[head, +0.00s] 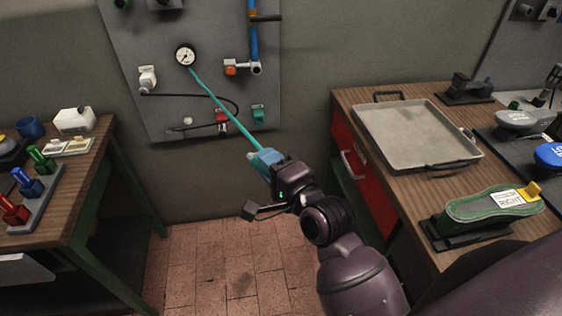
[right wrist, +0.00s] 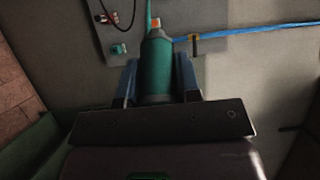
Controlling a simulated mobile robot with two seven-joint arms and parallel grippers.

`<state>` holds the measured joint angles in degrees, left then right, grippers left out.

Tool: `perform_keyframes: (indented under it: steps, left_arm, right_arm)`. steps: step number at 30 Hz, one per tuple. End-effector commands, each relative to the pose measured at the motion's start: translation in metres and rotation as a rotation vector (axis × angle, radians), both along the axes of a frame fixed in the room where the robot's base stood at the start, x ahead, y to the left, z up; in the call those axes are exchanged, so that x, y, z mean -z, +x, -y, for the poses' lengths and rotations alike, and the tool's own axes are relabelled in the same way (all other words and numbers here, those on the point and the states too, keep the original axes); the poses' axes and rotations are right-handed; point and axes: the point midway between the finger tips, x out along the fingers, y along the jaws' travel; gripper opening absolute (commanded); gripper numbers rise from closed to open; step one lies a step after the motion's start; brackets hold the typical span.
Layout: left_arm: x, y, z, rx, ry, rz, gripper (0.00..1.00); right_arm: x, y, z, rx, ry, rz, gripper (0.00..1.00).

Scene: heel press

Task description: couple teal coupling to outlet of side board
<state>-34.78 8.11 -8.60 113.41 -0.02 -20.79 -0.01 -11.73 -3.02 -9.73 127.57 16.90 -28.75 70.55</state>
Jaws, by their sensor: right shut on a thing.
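My right gripper (head: 263,159) is shut on the teal coupling (right wrist: 157,68), which sits between its two blue fingers in the right wrist view. A teal hose (head: 222,104) runs taut from near the gauge on the grey side board (head: 185,105) down to the gripper. A small teal fitting (head: 258,114), which looks like the outlet, is low on the board's right side; it also shows in the right wrist view (right wrist: 119,48). The coupling is apart from this fitting. In the head view the fingers hide most of the coupling. My left gripper is not in view.
The board also carries a gauge (head: 185,55), a red fitting (head: 222,121) with a dark hose, and a blue pipe (head: 254,40). A workbench with a grey tray (head: 415,133) stands right; a table with coloured handles (head: 28,187) stands left. The floor between is clear.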

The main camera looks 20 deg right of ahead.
Motion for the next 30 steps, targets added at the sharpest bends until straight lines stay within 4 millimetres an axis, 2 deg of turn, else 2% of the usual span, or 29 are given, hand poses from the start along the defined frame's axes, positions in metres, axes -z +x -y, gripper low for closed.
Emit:
perform_keyframes:
  steps: [1,9,15,21,30]
  left_arm:
    - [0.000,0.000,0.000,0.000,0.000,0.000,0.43]
    - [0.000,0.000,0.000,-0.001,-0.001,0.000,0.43]
    - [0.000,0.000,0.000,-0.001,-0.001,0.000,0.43]
    - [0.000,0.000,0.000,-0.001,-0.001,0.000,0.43]
    - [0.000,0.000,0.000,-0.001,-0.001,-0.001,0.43]
  right_arm:
    - [-0.010,-0.002,-0.009,-0.048,-0.004,0.006,0.00]
    - [-0.049,-0.008,-0.060,-0.292,-0.002,0.006,0.00]
    - [-0.068,-0.011,-0.085,-0.415,0.001,0.004,0.00]
    - [-0.076,-0.013,-0.095,-0.464,0.001,0.002,0.00]
    - [-0.076,-0.013,-0.096,-0.467,0.003,0.002,0.00]
